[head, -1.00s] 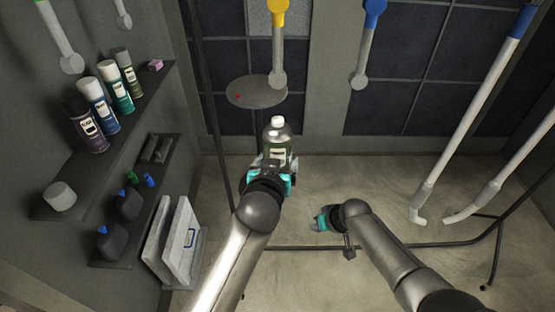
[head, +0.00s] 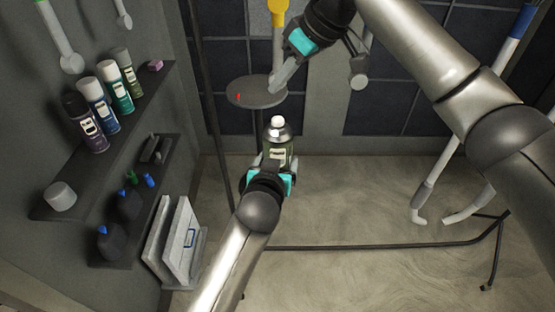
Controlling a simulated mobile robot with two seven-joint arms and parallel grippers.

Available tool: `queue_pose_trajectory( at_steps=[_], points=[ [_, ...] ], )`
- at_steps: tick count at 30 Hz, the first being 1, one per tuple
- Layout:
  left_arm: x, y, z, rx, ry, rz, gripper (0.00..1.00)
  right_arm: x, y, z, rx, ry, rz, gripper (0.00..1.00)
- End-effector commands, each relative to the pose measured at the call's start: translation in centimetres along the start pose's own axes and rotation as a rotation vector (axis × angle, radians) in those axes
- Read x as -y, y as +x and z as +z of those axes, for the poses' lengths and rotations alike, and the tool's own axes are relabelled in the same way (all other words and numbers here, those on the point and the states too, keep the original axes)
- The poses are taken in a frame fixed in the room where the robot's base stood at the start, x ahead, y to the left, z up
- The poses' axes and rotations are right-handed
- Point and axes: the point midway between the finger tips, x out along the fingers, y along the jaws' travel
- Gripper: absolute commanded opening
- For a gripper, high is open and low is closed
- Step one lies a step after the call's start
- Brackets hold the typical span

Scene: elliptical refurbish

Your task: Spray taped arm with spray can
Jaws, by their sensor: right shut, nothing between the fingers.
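My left gripper (head: 272,172) is shut around a spray can (head: 279,145) with a white top and a dark green label, held upright below the round grey plate. My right gripper (head: 283,76) is shut and empty. It is by the right edge of that plate, in front of the lower end of a grey hanging arm with a yellow upper end (head: 279,10). Another hanging arm (head: 358,75) is mostly hidden behind my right arm. Two long pale arms, one with blue on its upper part (head: 522,20), lean at the right. I cannot tell which is the taped arm.
Several spray cans (head: 108,95) stand on the left wall shelf. Dark bottles (head: 112,240) and white panels (head: 178,245) are below. A dark floor rail (head: 370,247) crosses the mostly clear floor.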

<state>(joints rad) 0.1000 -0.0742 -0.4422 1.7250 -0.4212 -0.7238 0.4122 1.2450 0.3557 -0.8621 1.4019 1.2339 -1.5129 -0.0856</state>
Motion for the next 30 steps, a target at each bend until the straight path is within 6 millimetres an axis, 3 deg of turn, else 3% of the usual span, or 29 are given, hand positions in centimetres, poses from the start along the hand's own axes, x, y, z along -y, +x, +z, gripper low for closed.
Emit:
queue_pose_trajectory(
  at_steps=[4,10,24,30],
  points=[
    [0.0,0.0,-0.2,-0.005,0.0,0.001,0.15,1.5,-2.9,-0.7,0.04,-0.079,0.001,0.0],
    [0.0,0.0,-0.2,-0.005,0.0,0.001,0.15,2.2,-3.9,-0.6,0.065,-0.116,-0.002,0.0],
    [0.0,0.0,-0.2,-0.005,0.0,0.001,0.15,2.0,0.4,2.1,0.066,-0.115,-0.004,0.0],
    [0.0,0.0,-0.2,-0.005,0.0,0.001,0.15,1.9,1.4,2.7,0.063,-0.115,-0.003,0.0]
  ],
)
